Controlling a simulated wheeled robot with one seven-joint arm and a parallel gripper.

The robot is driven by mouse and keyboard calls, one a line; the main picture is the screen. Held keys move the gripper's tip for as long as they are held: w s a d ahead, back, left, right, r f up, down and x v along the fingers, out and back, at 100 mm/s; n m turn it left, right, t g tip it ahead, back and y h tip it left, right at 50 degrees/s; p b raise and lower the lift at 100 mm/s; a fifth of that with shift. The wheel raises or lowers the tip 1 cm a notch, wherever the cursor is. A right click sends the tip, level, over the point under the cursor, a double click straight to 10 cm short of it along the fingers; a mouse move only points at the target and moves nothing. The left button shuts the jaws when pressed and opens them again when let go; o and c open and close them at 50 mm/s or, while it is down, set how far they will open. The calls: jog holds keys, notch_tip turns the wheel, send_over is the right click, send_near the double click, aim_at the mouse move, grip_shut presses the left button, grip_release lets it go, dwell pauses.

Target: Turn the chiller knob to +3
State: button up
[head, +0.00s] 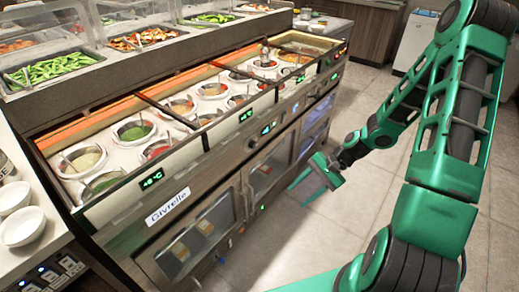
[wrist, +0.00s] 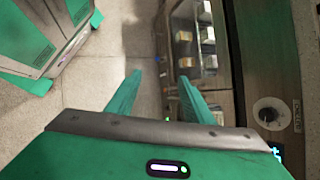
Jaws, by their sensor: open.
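A round dark knob (wrist: 268,112) with a pale pointer sits on the metal front panel at the right of the wrist view. A printed label is beside it, too blurred to read. A lit display (wrist: 276,151), partly hidden by my gripper, shows near the knob. The sauce-well chiller (head: 130,215) carries a "Givrelle" label and several green displays in the head view. My gripper (head: 306,172) is in front of the chiller's doors, open and empty. In the wrist view its fingers (wrist: 160,76) are apart, with the knob to their right and not between them.
Glass doors (wrist: 190,40) with items behind them lie along the chiller front. Tiled floor (head: 310,240) is clear in front of it. Open sauce wells (head: 133,132) with spoons line the top. White bowls (head: 22,226) stand at the left.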

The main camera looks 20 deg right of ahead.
jog(key=w+a+f+m+t+y, duration=0.2)
jog(key=w+a+f+m+y, duration=0.1)
jog(key=w+a, duration=0.15)
jog(key=m+t, duration=1.2)
jog(key=m, duration=0.2)
send_near(256, 146)
jog(key=x, duration=0.8)
jog(key=shift+a+r, duration=0.15)
jog(key=shift+a, duration=0.2)
jog(key=c, duration=1)
jog(key=shift+d, duration=0.2)
jog(key=shift+c, duration=0.2)
